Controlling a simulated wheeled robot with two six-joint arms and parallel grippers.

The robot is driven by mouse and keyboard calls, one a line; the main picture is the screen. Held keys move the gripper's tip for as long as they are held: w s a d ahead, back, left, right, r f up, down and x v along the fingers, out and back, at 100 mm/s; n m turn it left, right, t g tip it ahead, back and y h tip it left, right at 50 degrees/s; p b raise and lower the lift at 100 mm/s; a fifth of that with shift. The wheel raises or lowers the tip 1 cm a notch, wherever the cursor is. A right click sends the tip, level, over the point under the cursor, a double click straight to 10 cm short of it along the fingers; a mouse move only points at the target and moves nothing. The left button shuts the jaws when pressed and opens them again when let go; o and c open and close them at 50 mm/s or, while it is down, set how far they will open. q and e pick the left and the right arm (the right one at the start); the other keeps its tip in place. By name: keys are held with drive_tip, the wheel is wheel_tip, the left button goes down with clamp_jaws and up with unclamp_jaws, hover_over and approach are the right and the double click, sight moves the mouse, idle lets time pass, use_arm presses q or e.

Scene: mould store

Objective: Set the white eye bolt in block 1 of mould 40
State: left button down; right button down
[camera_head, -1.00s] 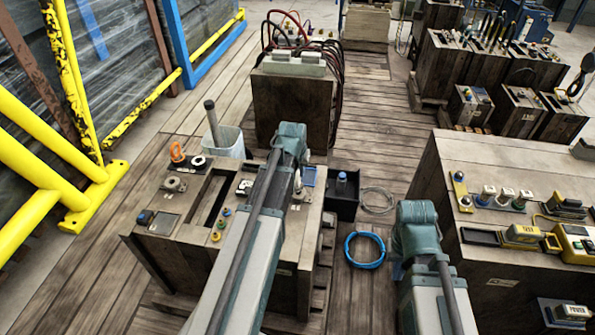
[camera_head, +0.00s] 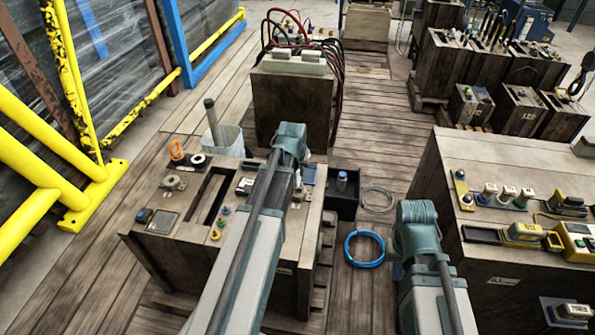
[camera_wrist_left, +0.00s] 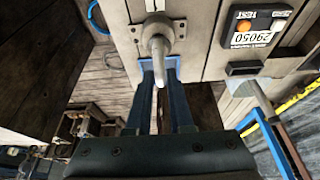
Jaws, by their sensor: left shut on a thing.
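In the left wrist view a pale eye bolt (camera_wrist_left: 158,48), seen nearly edge-on, stands at a round grey flanged socket (camera_wrist_left: 178,31) on the block top (camera_wrist_left: 204,40). My left gripper (camera_wrist_left: 161,68) is shut on it, with the bolt between its blue fingers. Whether the shank is inside the socket is hidden. In the head view the wooden block (camera_head: 150,192) stands at the middle left, and my left arm hides the gripper and most of the bolt. I cannot read a mould number. Only my right arm shows at the right; its gripper is out of view.
An orange ring (camera_head: 176,149), a black-and-white ring (camera_head: 198,159) and a bucket (camera_head: 226,143) are at the block's far side. A black bin (camera_head: 342,198) and blue hose coil (camera_head: 364,249) lie right of it. Another block (camera_head: 475,150) with tools stands further right.

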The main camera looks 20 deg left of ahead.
use_arm(q)
drive_tip(key=shift+f+b, duration=0.4)
drive_tip(key=shift+f, duration=0.05)
idle(0.3)
drive_tip(key=c, duration=0.7)
unclamp_jaws()
drive_tip(key=shift+r, duration=0.2)
drive_tip(key=p+v, duration=1.3)
drive_tip(key=shift+s+d+r, duration=0.1)
drive_tip(key=shift+s+r, duration=0.05)
drive_tip(key=shift+r, duration=0.1)
